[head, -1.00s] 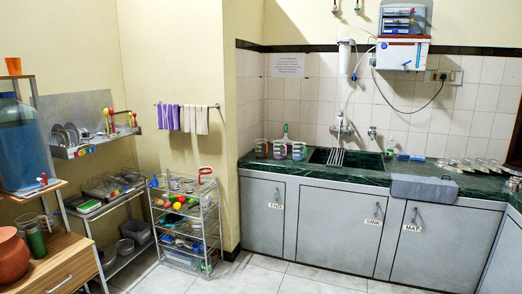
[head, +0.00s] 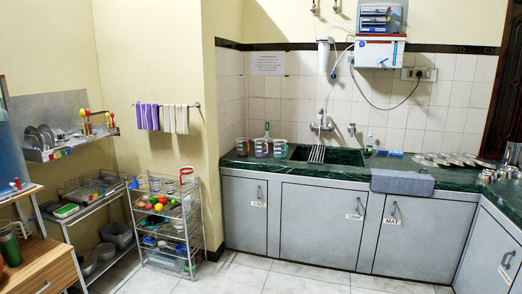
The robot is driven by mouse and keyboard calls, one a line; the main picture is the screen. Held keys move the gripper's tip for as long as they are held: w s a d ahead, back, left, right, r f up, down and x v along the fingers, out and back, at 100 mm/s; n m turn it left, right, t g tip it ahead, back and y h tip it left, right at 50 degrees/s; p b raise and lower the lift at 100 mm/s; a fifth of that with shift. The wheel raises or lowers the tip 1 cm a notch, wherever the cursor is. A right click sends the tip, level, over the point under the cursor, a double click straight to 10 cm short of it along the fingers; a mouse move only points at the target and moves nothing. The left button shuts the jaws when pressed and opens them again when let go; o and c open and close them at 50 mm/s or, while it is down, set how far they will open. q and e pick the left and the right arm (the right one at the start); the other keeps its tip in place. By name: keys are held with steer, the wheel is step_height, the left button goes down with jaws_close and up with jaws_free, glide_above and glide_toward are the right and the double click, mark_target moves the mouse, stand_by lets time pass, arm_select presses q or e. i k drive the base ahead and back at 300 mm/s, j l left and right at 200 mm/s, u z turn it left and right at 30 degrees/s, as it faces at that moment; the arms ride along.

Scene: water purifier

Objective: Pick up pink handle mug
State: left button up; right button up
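Several small mugs or cups stand in a row on the green counter left of the sink. They are a left mug (head: 242,147), a middle mug (head: 261,148) and a right mug (head: 280,148). They are too small in the head view to tell which one has a pink handle. Neither of my grippers shows in the head view.
The dark green counter (head: 340,171) runs along the back wall above grey cabinets. A sink (head: 318,154) lies right of the mugs, with a grey cloth (head: 402,181) over the front edge. A wire rack (head: 168,222) stands at the left. The tiled floor (head: 290,279) ahead is clear.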

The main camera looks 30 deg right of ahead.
mark_target(261, 145)
steer(key=i+l+z, duration=0.15)
steer(key=z, duration=0.25)
steer(key=i+l+z, duration=0.15)
steer(key=z, duration=0.3)
steer(key=i+l+z, duration=0.15)
steer(key=i+z, duration=0.15)
steer(key=i, duration=0.6)
steer(key=i+z, duration=0.25)
steer(key=i, duration=0.65)
steer(key=i+j, duration=0.15)
steer(key=i, duration=1.45)
steer(key=i+j+u, duration=0.35)
steer(key=i+j, duration=0.1)
steer(key=j, duration=0.1)
